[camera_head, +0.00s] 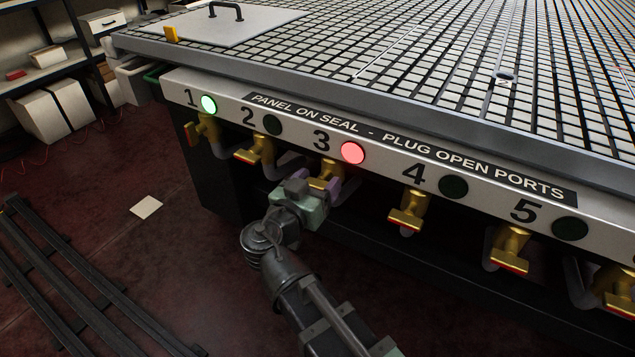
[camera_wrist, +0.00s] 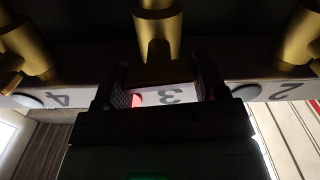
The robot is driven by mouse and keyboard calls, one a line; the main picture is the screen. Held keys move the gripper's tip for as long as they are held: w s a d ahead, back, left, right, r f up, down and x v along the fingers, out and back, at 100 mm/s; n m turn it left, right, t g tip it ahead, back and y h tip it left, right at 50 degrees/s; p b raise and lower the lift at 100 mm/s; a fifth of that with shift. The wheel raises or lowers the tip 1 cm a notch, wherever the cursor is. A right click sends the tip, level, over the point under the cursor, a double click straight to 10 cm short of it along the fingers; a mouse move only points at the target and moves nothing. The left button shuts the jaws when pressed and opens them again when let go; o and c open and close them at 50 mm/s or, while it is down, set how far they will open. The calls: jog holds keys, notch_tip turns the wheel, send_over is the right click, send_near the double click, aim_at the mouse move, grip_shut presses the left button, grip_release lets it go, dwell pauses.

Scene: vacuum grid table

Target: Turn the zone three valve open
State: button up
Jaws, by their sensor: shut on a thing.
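The zone three valve (camera_head: 326,170) is a brass valve under the "3" on the table's front panel. Its round lamp (camera_head: 352,152) glows red. My gripper (camera_head: 322,188) is at this valve, its jaws shut on the handle, and hides most of it in the head view. In the wrist view, which is upside down, the brass valve body (camera_wrist: 158,30) rises between the two fingers of my gripper (camera_wrist: 160,78). The handle there is dark, and its exact angle is hard to tell. The red lamp (camera_wrist: 137,100) shows beside the left finger.
Valve two (camera_head: 255,150) and valve four (camera_head: 409,210) flank it closely, with dark lamps. Valve one (camera_head: 207,127) has a green lamp (camera_head: 209,104). A grid table top (camera_head: 450,70) with a handled panel (camera_head: 225,27) lies above. Rails (camera_head: 75,270) run along the floor.

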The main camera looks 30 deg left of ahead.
jog(key=n, duration=0.4)
jog(key=shift+a, duration=0.1)
jog(key=n, duration=0.4)
jog(key=shift+f+n, duration=0.1)
jog(key=shift+n, duration=0.3)
jog(key=n, duration=0.3)
jog(key=shift+a+f+n, duration=0.1)
jog(key=shift+n, duration=0.2)
jog(key=n, duration=0.4)
jog(key=o, duration=0.9)
jog(key=shift+o, duration=0.2)
jog(key=shift+s, duration=0.1)
